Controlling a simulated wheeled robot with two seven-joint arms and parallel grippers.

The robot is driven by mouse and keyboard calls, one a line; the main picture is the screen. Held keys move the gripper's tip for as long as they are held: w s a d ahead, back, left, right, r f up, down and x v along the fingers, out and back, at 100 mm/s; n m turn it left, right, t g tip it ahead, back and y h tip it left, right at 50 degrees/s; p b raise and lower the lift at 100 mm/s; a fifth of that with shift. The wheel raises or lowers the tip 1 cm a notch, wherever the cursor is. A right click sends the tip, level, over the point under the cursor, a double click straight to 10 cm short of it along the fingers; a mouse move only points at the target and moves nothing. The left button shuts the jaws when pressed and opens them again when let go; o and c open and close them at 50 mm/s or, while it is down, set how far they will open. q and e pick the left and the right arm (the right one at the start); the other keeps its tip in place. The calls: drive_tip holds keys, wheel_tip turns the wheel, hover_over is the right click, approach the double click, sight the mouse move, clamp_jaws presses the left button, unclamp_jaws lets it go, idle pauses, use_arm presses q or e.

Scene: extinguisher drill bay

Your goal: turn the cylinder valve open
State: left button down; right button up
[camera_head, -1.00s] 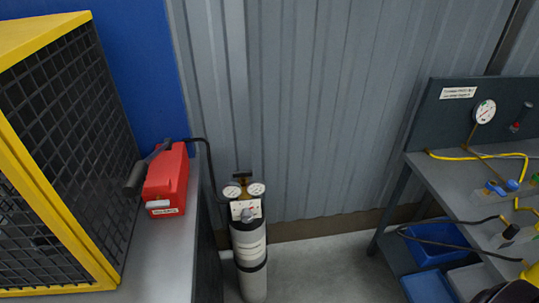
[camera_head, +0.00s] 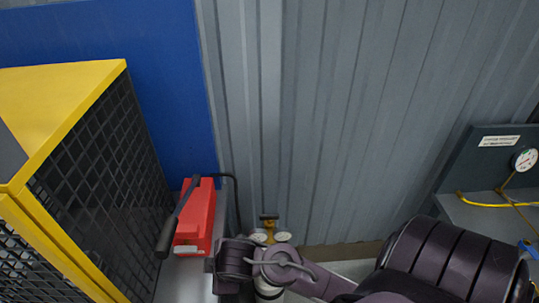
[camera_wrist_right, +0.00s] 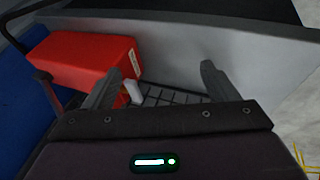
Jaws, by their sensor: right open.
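The gas cylinder (camera_head: 268,291) stands on the floor against the grey wall in the head view, mostly hidden behind my right arm. Its brass valve with a dark handle (camera_head: 269,217) shows above the arm, between two round white gauges (camera_head: 284,237). My right arm reaches in from the lower right, in front of the cylinder. In the wrist view my right gripper (camera_wrist_right: 160,80) is open, its two fingers apart with nothing between them. The cylinder and valve do not show in the wrist view. My left gripper is out of view.
A red box (camera_head: 196,222) with a dark lever and hose sits on the grey bench left of the cylinder; it shows in the wrist view (camera_wrist_right: 85,58). A yellow-framed mesh cage (camera_head: 100,175) stands further left. A gauge panel (camera_head: 490,160) is at right.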

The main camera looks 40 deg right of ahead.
drive_tip(key=w+d+n, duration=0.2)
drive_tip(key=w+n, duration=0.2)
drive_tip(key=n, duration=0.3)
drive_tip(key=n+g+h, duration=0.2)
drive_tip(key=n+h, duration=0.1)
drive_tip(key=n, duration=0.8)
approach(269, 215)
drive_tip(key=f, duration=0.2)
drive_tip(key=x, duration=0.6)
drive_tip(key=shift+w+d+f+p, duration=0.2)
drive_tip(key=shift+w+d+p, duration=0.1)
drive_tip(key=shift+d+p, duration=0.1)
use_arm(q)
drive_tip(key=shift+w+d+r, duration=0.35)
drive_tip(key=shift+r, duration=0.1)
